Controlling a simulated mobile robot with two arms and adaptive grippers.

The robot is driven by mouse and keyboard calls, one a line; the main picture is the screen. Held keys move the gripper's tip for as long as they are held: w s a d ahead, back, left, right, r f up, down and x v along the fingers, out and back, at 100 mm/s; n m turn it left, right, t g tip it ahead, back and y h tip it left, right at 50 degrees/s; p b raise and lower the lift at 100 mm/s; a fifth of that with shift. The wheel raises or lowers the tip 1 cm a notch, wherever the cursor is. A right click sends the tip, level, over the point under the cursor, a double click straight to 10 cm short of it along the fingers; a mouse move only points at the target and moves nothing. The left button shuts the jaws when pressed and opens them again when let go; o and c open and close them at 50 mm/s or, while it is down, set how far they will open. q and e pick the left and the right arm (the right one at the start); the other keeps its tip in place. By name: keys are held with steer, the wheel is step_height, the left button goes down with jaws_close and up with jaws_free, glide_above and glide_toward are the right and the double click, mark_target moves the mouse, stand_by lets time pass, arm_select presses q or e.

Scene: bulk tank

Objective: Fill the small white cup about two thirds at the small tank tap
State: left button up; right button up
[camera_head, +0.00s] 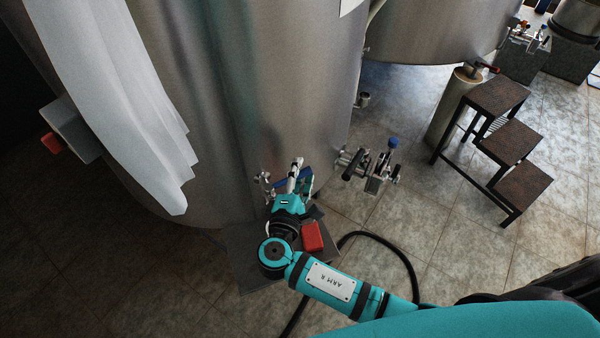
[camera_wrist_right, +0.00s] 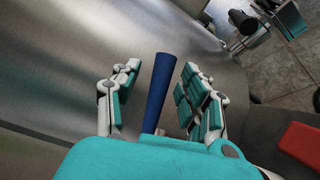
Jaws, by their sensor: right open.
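My right gripper (camera_head: 291,180) is at the front of the large steel tank (camera_head: 235,100), low on its wall. In the right wrist view its fingers (camera_wrist_right: 158,78) are open, one on each side of a blue lever (camera_wrist_right: 158,92). There is a visible gap on both sides of the lever. The lever looks like a tap handle; in the head view it is partly hidden by my gripper. I cannot make out the small white cup in either view. My left gripper is not in view.
A larger valve with a blue top (camera_head: 393,143) sticks out of the tank to the right. A red object (camera_head: 312,236) lies beside my right wrist, above a grey plate (camera_head: 252,272). A black hose (camera_head: 408,262) curves over the floor. A step stool (camera_head: 497,97) stands at right.

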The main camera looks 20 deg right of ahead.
steer(key=c, duration=0.8)
jaws_close()
steer(key=shift+s+f+m+g+h+b, duration=0.2)
steer(key=shift+s+m+g+h+b, duration=0.25)
steer(key=shift+m+g+h+b, duration=0.35)
steer(key=m+g+h, duration=0.1)
steer(key=s+m+g+h+b, duration=0.1)
steer(key=s+m+g+h, duration=0.1)
steer(key=shift+s+a+r+h, duration=0.15)
steer(key=shift+r+h, duration=0.1)
steer(key=shift+h, duration=0.15)
